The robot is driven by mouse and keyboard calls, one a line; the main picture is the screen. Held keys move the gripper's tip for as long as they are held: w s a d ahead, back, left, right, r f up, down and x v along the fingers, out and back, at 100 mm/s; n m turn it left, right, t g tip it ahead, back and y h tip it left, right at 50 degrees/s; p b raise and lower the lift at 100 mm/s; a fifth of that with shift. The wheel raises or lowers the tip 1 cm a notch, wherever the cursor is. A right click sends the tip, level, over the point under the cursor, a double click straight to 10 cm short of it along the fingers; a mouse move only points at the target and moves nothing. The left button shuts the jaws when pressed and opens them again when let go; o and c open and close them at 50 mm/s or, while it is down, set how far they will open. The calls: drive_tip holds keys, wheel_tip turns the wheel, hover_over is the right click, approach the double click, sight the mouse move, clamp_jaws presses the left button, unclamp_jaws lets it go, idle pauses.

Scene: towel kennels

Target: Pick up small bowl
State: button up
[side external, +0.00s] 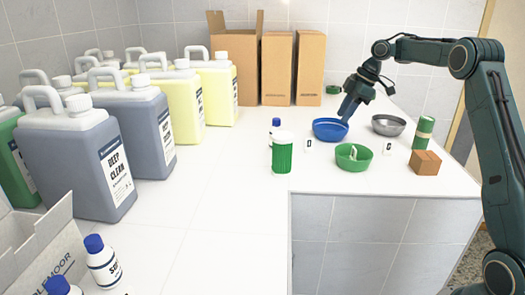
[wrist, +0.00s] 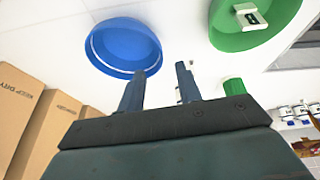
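Three bowls stand on the white counter in the side view: a blue bowl (side external: 331,130), a green bowl (side external: 354,163) with a small white tag inside, and a grey metal bowl (side external: 388,127). The three look close in size. My gripper (side external: 346,114) points down, just above the blue bowl's right rear rim. In the wrist view, my gripper (wrist: 160,68) has its two fingers apart with nothing between them. The blue bowl (wrist: 124,42) is just beyond the fingertips, and the green bowl (wrist: 258,18) is at upper right. The grey bowl is not seen there.
A green-and-cream cylinder (side external: 423,133) and a brown block (side external: 425,163) stand at right. A green-and-white container (side external: 282,154) stands left of the green bowl. Tall cardboard boxes (side external: 277,68) stand behind, large jugs (side external: 100,155) at left. The front-left counter is partly clear.

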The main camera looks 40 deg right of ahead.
sight(330, 137)
drive_tip(key=shift+d+f, duration=0.1)
drive_tip(key=shift+f, duration=0.05)
drive_tip(key=shift+x, duration=1.2)
drive_tip(key=shift+w+f, duration=0.1)
drive_tip(key=shift+x, duration=2.4)
clamp_jaws()
